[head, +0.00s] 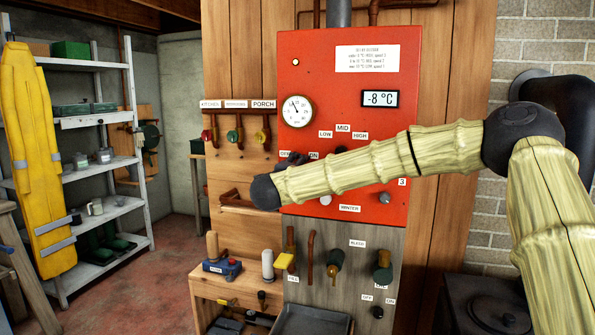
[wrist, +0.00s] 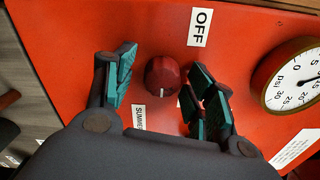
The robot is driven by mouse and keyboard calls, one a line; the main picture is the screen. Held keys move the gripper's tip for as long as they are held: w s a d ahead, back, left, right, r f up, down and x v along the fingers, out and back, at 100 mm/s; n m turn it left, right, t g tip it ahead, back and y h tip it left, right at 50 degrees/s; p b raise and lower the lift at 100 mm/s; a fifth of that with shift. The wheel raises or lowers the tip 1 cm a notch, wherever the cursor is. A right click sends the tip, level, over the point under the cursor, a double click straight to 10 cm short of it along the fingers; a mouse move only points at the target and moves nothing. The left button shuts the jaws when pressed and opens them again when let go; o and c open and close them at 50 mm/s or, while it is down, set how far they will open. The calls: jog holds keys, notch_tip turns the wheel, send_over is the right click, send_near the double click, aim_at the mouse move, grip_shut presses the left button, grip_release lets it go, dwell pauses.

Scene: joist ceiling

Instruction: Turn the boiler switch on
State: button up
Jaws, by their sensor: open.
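The boiler (head: 330,70) is a red panel with a dial, a display reading -8 °C and labelled controls. In the wrist view, a dark red round knob (wrist: 162,76) sits on the panel near the OFF label (wrist: 199,27). A pale mark on the knob points down in that view, away from the OFF label. My gripper (wrist: 163,72) is open, one finger on each side of the knob, with visible gaps. In the head view my gripper (head: 292,159) is dark and small by the OFF and ON labels (head: 314,155), and my arm hides the knob.
A pressure gauge (wrist: 296,75) is beside my right finger in the wrist view. A SUMMER label (wrist: 139,117) is near the left finger. Valves with labels (head: 235,135) are left of the boiler. Pipes and valves (head: 333,262) are below it. A shelf (head: 100,120) stands at far left.

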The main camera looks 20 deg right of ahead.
jog(key=v, duration=1.2)
